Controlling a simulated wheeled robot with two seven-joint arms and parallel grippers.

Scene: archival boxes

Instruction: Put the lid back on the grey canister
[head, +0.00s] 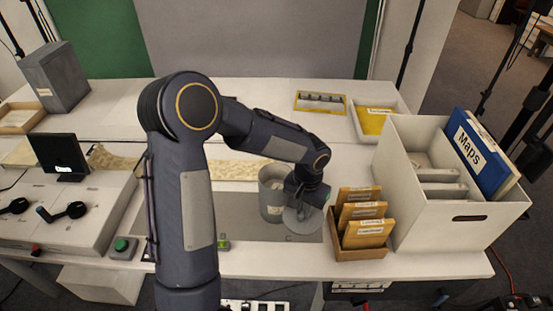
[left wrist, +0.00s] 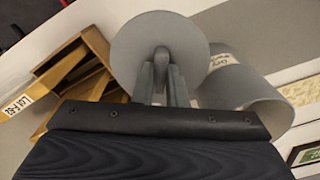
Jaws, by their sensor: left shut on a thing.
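The grey canister (head: 270,205) stands upright on the grey mat (head: 240,222) with its top open. It also shows in the left wrist view (left wrist: 245,100), with a pale label on its side. The round grey lid (head: 303,221) is just right of the canister, toward the near side. My left gripper (left wrist: 162,75) is shut on the lid's knob, and the lid's disc (left wrist: 150,32) spreads out beyond the fingers. In the head view, the gripper's wrist hides part of the lid and canister. My right gripper is in neither view.
A wooden box (head: 354,252) of yellow envelopes stands close right of the lid. A white box (head: 440,229) with a blue Maps binder (head: 472,155) is farther right. A green button (head: 122,246) is at the left. The table behind the canister is mostly clear.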

